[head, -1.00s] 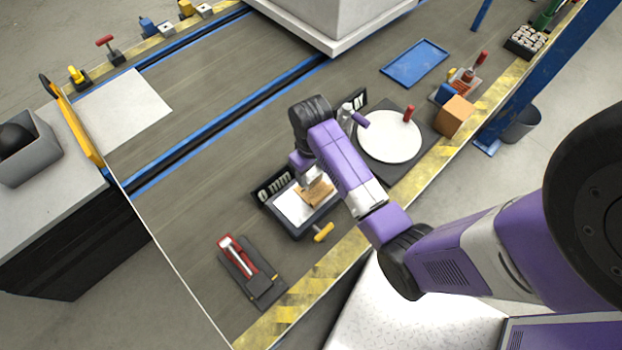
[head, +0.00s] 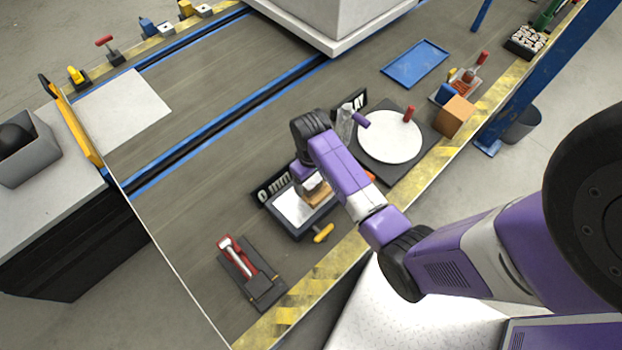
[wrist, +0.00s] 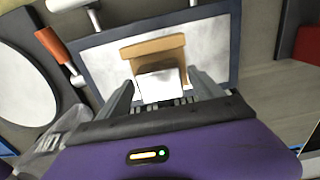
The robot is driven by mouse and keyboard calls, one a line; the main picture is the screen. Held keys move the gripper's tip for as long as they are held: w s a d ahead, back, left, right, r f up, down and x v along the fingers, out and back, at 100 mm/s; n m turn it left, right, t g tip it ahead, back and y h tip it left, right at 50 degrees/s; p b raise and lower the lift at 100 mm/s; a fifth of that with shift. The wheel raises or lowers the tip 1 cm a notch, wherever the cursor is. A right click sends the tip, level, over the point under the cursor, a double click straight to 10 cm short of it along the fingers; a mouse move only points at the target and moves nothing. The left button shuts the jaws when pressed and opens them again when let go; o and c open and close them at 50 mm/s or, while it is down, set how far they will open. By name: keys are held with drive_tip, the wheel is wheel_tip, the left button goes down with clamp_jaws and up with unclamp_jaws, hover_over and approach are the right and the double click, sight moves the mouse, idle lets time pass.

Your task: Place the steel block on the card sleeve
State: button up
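The steel block (wrist: 160,84) is a small pale block between the two fingers of my gripper (wrist: 161,76) in the wrist view. My gripper appears shut on it, with the fingers close along both sides. The card sleeve (wrist: 153,48) is a flat orange-brown piece just beyond and partly behind the block. It lies on the pale plate of a dark-framed device; in the head view the card sleeve (head: 319,197) shows below my gripper (head: 309,181). Whether the block touches the sleeve cannot be told.
The dark-framed plate (head: 291,208) has a "0 mm" display (head: 273,187) behind it and a yellow-handled part (head: 323,233) in front. A red-handled tool (head: 245,262) lies to the left. A round white plate (head: 390,136) and orange box (head: 455,115) stand to the right.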

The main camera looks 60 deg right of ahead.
sight(311, 180)
wheel_tip(311, 180, up, 12)
drive_tip(key=p, duration=0.1)
drive_tip(key=s+a+f+n+t+h, duration=0.1)
drive_tip(key=s+a+f+t, duration=0.15)
drive_tip(key=a, duration=0.35)
drive_tip(key=s+a+f+t+h, duration=0.1)
drive_tip(key=s+a+t, duration=0.3)
drive_tip(key=a, duration=0.3)
drive_tip(key=s+a+r+t, duration=0.2)
drive_tip(key=s+r, duration=0.2)
drive_tip(key=r, duration=0.3)
drive_tip(key=s+a+r+n+t+y, duration=0.1)
drive_tip(key=s+a+r+t, duration=0.1)
drive_tip(key=r, duration=0.6)
drive_tip(key=s+a+r+n+t+y, duration=0.1)
drive_tip(key=s+r+t, duration=0.3)
drive_tip(key=s+r, duration=0.2)
drive_tip(key=shift+a+r, duration=0.4)
drive_tip(key=shift+r, duration=0.45)
